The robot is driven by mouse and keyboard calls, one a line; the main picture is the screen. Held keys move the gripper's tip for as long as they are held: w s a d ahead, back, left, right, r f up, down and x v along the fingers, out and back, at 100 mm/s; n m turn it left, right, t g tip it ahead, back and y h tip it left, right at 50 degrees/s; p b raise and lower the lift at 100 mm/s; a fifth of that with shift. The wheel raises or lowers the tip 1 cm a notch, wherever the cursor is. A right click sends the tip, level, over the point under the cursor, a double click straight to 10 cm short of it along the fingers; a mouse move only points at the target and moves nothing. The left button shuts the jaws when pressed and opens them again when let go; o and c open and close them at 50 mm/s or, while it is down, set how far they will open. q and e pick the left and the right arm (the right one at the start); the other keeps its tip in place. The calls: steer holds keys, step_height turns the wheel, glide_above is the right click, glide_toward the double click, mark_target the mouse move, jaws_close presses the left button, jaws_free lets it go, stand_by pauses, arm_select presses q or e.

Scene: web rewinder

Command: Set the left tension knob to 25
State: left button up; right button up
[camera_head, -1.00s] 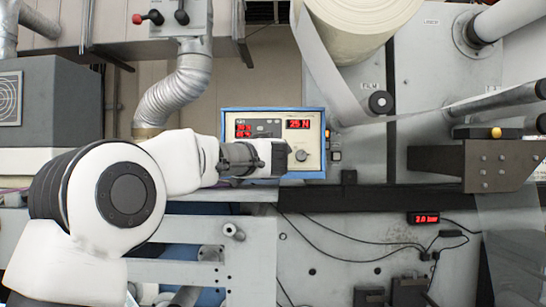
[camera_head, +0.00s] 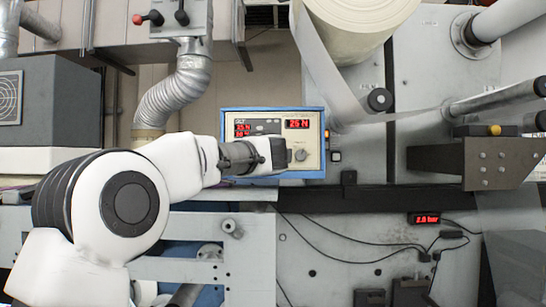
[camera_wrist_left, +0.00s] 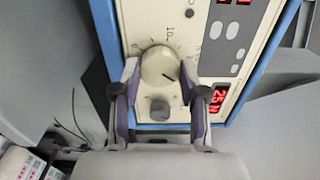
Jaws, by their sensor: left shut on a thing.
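The tension control box (camera_head: 313,170) has a cream front and a blue frame. My left gripper (camera_head: 280,154) is in front of the lower panel and hides the left knob in the head view. In the left wrist view, the round cream left knob (camera_wrist_left: 160,66), with a dark pointer line, sits between the fingertips of my left gripper (camera_wrist_left: 159,72), which is shut on it. A smaller grey knob (camera_wrist_left: 159,109) lies beside it. My right gripper is not in view.
A flexible grey duct (camera_head: 172,98) stands left of the box. A paper roll (camera_head: 360,20) and web are at upper right. A dark bracket (camera_head: 490,163) projects at right. A pressure readout (camera_head: 425,218) and loose cables are below right.

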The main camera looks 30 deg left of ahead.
arm_select(q)
steer(key=shift+s+r, duration=0.1)
steer(key=shift+r, duration=0.25)
steer(key=o, duration=1.1)
steer(key=shift+a, duration=0.1)
steer(key=shift+o, duration=0.2)
steer(key=shift+a+f, duration=0.2)
steer(key=shift+f, duration=0.05)
